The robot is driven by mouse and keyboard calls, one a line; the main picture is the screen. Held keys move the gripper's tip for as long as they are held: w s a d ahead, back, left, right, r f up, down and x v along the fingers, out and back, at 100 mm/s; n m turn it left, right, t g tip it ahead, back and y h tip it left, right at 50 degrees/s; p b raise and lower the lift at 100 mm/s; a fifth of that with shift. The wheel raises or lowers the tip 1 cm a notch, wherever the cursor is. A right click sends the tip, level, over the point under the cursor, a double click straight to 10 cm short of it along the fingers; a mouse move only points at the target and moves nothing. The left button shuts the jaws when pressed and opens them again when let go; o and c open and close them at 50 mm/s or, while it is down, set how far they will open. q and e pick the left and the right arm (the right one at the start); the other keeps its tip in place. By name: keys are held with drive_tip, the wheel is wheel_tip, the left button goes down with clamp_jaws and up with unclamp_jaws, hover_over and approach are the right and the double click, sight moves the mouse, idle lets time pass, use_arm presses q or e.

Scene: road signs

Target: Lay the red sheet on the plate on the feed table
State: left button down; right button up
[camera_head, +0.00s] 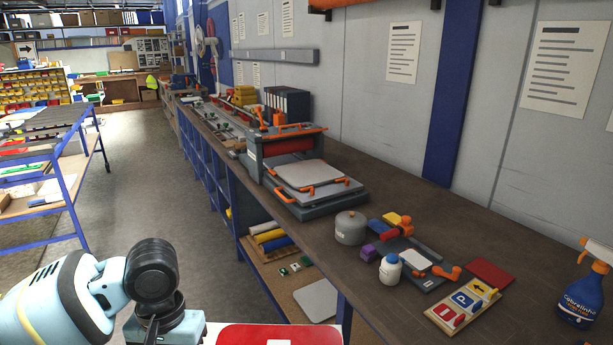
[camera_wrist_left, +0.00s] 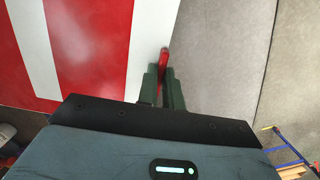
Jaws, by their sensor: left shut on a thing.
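A plain red sheet (camera_head: 490,272) lies flat on the bench at the right of the head view. A light grey plate (camera_head: 306,174) lies on the feed table (camera_head: 335,203) of the roller press; no sheet is seen on it. In the left wrist view, my left gripper (camera_wrist_left: 163,72) is shut on a thin red thing (camera_wrist_left: 164,56), seen nearly edge-on; I cannot tell what it is. In the head view my left arm (camera_head: 75,305) is at the lower left and its fingers are out of view. My right gripper is not in view.
A grey pot (camera_head: 350,228), a white bottle (camera_head: 390,269), a sign tray (camera_head: 463,306) and a blue spray bottle (camera_head: 582,290) stand on the bench. A red-and-white panel (camera_head: 265,336) is at the lower edge; a similar surface fills the left of the wrist view. The aisle floor is clear.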

use_arm(q)
drive_tip(key=d, duration=1.4)
drive_tip(key=shift+d, duration=0.3)
